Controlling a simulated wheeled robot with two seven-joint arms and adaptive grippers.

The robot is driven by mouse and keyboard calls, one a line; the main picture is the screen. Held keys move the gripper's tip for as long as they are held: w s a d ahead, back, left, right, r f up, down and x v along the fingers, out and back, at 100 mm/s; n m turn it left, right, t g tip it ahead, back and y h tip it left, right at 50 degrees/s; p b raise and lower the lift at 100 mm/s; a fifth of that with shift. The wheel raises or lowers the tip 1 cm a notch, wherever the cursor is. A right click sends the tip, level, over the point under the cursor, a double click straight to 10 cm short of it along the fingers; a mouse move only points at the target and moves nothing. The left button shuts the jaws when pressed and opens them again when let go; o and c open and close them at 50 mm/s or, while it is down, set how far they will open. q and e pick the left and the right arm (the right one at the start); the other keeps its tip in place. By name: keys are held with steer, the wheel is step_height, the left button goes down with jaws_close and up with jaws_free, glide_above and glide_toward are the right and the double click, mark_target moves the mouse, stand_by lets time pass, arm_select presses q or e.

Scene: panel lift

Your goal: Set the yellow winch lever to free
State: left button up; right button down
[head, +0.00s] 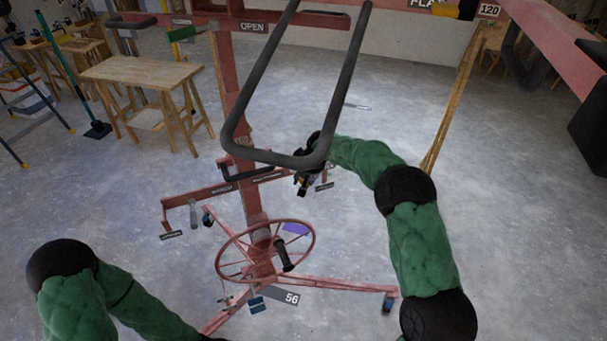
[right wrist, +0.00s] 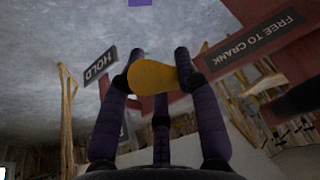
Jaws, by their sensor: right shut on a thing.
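The yellow winch lever (right wrist: 152,76) shows in the right wrist view between the fingers of my right gripper (right wrist: 159,62), which is shut on it. A HOLD label (right wrist: 100,65) is to the left of the lever and a FREE TO CRANK label (right wrist: 256,42) is to the right. The lever sits between the two labels in this view; I cannot tell its exact setting. In the head view my right gripper (head: 307,180) is by the red mast (head: 229,80), and the lever is hidden there.
The red lift has a handwheel (head: 222,262) with a black crank handle (head: 284,254) below my right gripper. A dark tubular frame (head: 240,150) hangs just above the gripper. Lift legs (head: 340,285) spread over the floor. A wooden table (head: 140,72) stands at back left.

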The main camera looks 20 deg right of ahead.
steer(key=shift+w+r+g+p, duration=0.15)
steer(key=shift+r+g+p, duration=0.2)
steer(key=shift+g+p, duration=0.45)
steer(key=c, duration=0.9)
jaws_free()
steer(key=shift+o, duration=0.2)
steer(key=shift+r, duration=0.5)
steer(key=v, duration=1.1)
steer(key=shift+s, duration=0.3)
